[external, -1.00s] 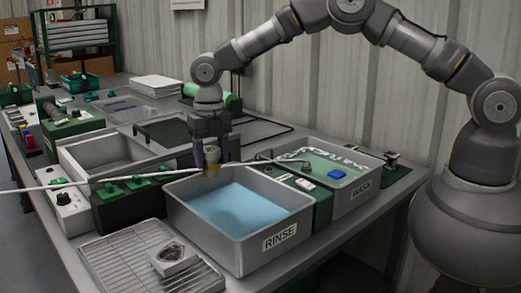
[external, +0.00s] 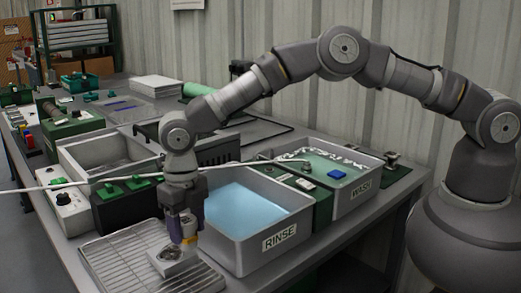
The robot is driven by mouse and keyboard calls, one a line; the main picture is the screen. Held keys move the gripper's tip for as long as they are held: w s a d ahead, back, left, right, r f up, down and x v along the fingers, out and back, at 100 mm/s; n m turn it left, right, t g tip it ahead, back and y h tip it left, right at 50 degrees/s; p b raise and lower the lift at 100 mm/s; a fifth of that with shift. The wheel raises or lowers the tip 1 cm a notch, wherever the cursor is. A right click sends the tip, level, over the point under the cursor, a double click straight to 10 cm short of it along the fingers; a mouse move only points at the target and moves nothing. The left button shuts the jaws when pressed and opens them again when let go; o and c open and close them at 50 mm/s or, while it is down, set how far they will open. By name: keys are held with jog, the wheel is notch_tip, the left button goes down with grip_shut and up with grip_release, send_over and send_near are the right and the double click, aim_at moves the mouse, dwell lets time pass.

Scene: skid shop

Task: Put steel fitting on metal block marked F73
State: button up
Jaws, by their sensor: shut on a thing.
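My gripper (external: 188,243) points down at the wire draining rack (external: 118,262), left of the rinse tub. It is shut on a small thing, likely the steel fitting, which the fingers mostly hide. Under and just left of the fingertips, a pale metal block (external: 165,267) sits on the rack, with a round dark form on its top. No F73 marking is readable on it. I cannot tell whether the held thing touches the block.
The grey rinse tub (external: 279,238) with blue liquid stands close right of my gripper. Beyond it are a green unit (external: 322,203) and the wash tub (external: 362,199). A long pale rod (external: 30,189) crosses left. A black box with green knobs (external: 122,208) stands behind the rack.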

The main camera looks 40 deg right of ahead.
aim_at(186, 220)
jog(key=shift+f, duration=0.95)
jog(key=shift+f, duration=0.1)
jog(key=o, duration=1.2)
jog(key=shift+c, duration=0.2)
notch_tip(186, 220, up, 12)
jog(key=p, duration=0.3)
jog(key=shift+p, duration=0.3)
jog(key=shift+w+r, duration=0.1)
jog(key=shift+r, duration=0.1)
